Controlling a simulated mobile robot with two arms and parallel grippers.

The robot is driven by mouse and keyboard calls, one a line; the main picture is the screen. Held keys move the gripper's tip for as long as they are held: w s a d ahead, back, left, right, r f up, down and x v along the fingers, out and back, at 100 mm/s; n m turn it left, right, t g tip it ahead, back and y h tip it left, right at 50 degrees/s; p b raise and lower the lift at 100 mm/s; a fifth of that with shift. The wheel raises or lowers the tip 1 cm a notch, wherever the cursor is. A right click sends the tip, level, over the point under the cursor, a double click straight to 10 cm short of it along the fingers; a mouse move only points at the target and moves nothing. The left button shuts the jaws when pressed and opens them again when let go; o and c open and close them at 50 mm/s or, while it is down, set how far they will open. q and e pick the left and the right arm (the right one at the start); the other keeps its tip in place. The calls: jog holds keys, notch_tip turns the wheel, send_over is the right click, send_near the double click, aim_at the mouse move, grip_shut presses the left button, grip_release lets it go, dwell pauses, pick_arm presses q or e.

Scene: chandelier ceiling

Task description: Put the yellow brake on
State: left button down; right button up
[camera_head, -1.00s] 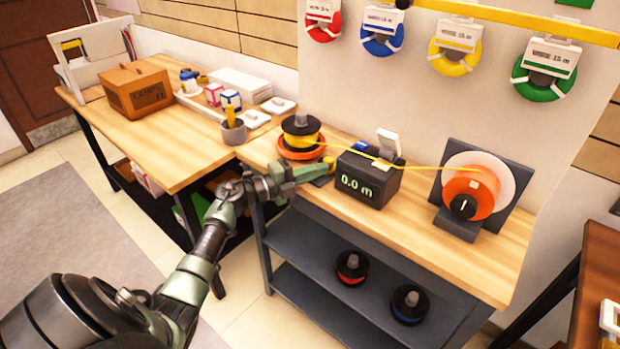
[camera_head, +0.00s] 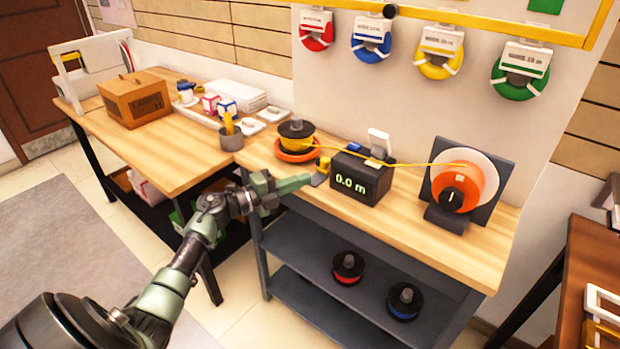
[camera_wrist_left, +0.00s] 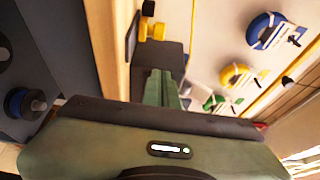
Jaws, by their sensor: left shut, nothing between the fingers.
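The yellow brake (camera_head: 323,164) is a small yellow block on the bench, just right of the yellow cable spool (camera_head: 297,139). Yellow parts also show at the top of the left wrist view (camera_wrist_left: 157,31); the brake's exact setting is too small to tell. My left gripper (camera_head: 308,181) is shut and empty, at the bench's front edge, just in front of and below the brake and apart from it. In the left wrist view its green fingers (camera_wrist_left: 162,80) lie together, pointing toward the dark meter. My right gripper is not in view.
The black meter (camera_head: 361,178), reading 0.0 m, stands right of the gripper. A yellow cable (camera_head: 410,164) runs over it to the orange winding reel (camera_head: 458,187). A grey cup (camera_head: 231,137) stands left of the spool. Red and blue spools (camera_head: 404,301) lie on the shelf below.

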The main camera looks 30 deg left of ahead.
pick_arm(q)
jog(key=v, duration=0.6)
jog(key=shift+a+f+b, duration=0.4)
jog(key=shift+a+f, duration=0.05)
jog(key=shift+a, duration=0.1)
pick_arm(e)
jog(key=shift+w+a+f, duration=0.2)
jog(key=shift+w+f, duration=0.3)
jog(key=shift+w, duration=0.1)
pick_arm(q)
jog(key=shift+s, duration=0.1)
